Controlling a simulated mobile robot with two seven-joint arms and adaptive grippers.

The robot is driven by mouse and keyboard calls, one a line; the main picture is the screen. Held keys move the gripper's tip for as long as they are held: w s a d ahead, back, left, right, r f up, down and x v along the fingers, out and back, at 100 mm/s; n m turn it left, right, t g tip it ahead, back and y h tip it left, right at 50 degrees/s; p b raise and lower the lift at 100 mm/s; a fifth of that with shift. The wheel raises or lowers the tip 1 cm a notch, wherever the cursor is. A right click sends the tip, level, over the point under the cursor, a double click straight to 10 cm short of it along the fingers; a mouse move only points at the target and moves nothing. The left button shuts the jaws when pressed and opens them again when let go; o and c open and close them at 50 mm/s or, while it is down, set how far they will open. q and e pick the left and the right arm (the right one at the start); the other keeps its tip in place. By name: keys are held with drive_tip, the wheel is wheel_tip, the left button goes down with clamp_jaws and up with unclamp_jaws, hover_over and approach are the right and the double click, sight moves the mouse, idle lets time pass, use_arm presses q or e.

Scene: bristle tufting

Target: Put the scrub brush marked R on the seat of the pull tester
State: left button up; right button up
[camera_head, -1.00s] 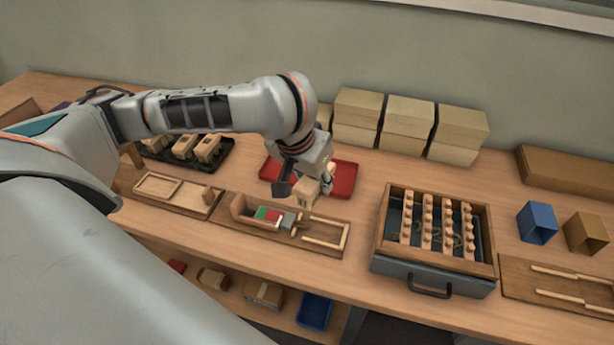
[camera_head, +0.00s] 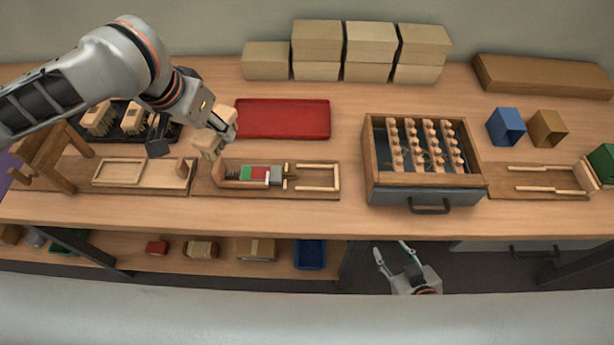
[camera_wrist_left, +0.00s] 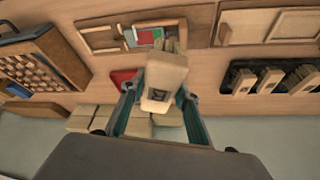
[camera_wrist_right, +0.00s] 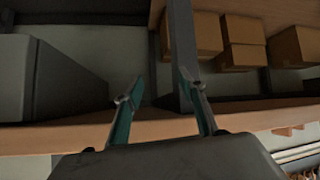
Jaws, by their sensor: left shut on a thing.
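A pale wooden scrub brush (camera_head: 209,143) is held in my left gripper (camera_head: 222,127), above the table and near the left end of the pull tester. The left wrist view shows the brush (camera_wrist_left: 165,72) between both fingers, bristles pointing away, with a dark mark too small to read. The pull tester (camera_head: 212,188) is a wooden board with a spring, a red and green scale, a grey slider and a pale wooden seat frame (camera_head: 338,178) at its right. The seat frame looks empty. My right gripper (camera_head: 403,258) is open and empty in front of the table edge.
A red tray (camera_head: 285,118) lies empty behind the tester. A black tray (camera_head: 168,133) of brushes and a wooden stand (camera_head: 50,158) are at the left. A board with a shallow frame (camera_head: 140,186) lies left of the tester, a drawer box (camera_head: 425,182) right.

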use_arm(q)
drive_tip(key=w+d+r+m+g+h+b, duration=0.1)
drive_tip(key=d+m+g+h, duration=0.1)
drive_tip(key=d+m, duration=0.65)
drive_tip(key=w+d+r+m+g+h+b, duration=0.1)
drive_tip(key=w+d+m+g, duration=0.1)
drive_tip(key=d+m, duration=0.65)
drive_tip(key=f+n, duration=0.1)
drive_tip(key=f, duration=0.4)
drive_tip(key=d+f+n+b, duration=0.1)
drive_tip(key=f, duration=0.3)
drive_tip(key=d+f, duration=0.1)
drive_tip(key=f, duration=0.4)
drive_tip(key=shift+s+f+n+b, duration=0.1)
drive_tip(key=shift+f+n+b, duration=0.25)
drive_tip(key=shift+n, duration=0.05)
drive_tip(key=shift+f+b, duration=0.35)
drive_tip(key=shift+f, duration=2.05)
use_arm(e)
drive_tip(key=shift+w+a+f+y, duration=0.3)
drive_tip(key=shift+w+a+f, duration=0.4)
drive_tip(key=shift+a+f, duration=0.25)
use_arm(q)
drive_tip(key=o, duration=1)
drive_tip(key=shift+o, duration=0.2)
use_arm(e)
drive_tip(key=shift+s+f, duration=0.1)
